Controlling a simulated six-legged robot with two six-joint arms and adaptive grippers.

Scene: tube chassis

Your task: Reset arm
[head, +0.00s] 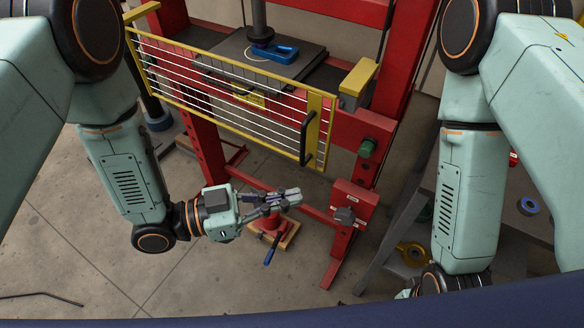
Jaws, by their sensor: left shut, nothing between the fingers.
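My left arm comes in from the left and bends toward the middle. My left gripper (284,199) is shut and empty, with its fingers pointing right. It shows in front of the lower part of a red press frame, above a red jack-like part with a blue handle (271,248). My right arm hangs down at the right side of the view. Its lower end is cut off by the dark blue edge at the bottom, and its gripper is out of sight.
A red press frame (355,160) stands ahead, with a yellow-framed barred guard (318,130) across it. A blue item (274,52) lies on its dark plate. A red control box (352,203) is right of my left gripper. Open concrete floor (80,215) lies left. A shelf holds tape (528,206).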

